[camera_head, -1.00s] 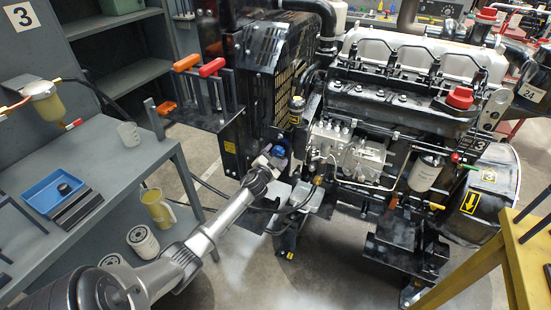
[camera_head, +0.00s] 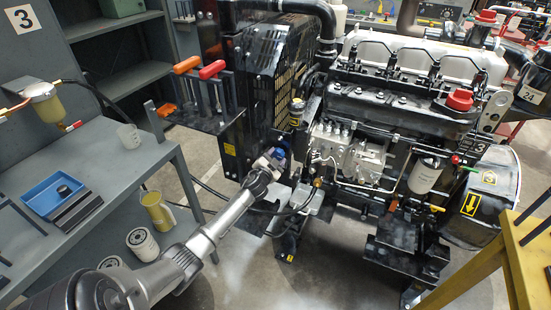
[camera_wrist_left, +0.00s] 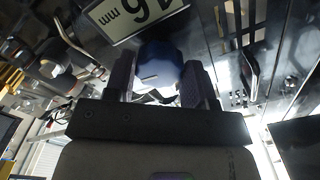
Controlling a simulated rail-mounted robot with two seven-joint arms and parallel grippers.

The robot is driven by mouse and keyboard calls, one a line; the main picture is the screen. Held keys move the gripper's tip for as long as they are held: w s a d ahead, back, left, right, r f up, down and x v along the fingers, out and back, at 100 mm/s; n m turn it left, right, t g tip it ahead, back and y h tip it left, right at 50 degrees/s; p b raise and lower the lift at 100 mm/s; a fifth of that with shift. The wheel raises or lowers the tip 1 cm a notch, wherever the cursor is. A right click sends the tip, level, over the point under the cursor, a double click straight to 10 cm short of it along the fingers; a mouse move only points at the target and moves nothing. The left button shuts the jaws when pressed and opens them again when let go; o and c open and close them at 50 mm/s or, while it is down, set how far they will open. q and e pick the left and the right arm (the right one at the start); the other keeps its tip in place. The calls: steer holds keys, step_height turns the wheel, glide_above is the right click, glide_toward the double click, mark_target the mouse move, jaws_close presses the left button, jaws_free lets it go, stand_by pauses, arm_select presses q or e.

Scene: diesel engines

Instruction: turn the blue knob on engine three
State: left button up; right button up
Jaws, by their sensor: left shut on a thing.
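The blue knob (camera_head: 279,153) is on the lower left part of the engine (camera_head: 360,160), beside the black radiator frame. My left gripper (camera_head: 273,160) reaches it from the front left. In the left wrist view the blue knob (camera_wrist_left: 158,66) sits between the two dark fingers of the left gripper (camera_wrist_left: 160,80), which is shut on it. Part of the knob is hidden behind the fingers and gripper body. A plate reading "16 mm" (camera_wrist_left: 135,18) is just above the knob in that view. My right gripper does not show.
A rack with orange and red handles (camera_head: 200,118) stands behind the arm. A yellow stand (camera_head: 525,260) is at right.

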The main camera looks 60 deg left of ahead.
arm_select(q)
steer(key=m, duration=0.4)
steer(key=shift+p, duration=0.4)
steer(key=m, duration=0.4)
steer(key=shift+r+m, duration=0.1)
steer(key=shift+m, duration=0.2)
steer(key=m, duration=0.3)
steer(key=shift+p, duration=0.4)
steer(key=shift+m, duration=2)
steer(key=o, duration=0.9)
steer(key=shift+o, duration=0.2)
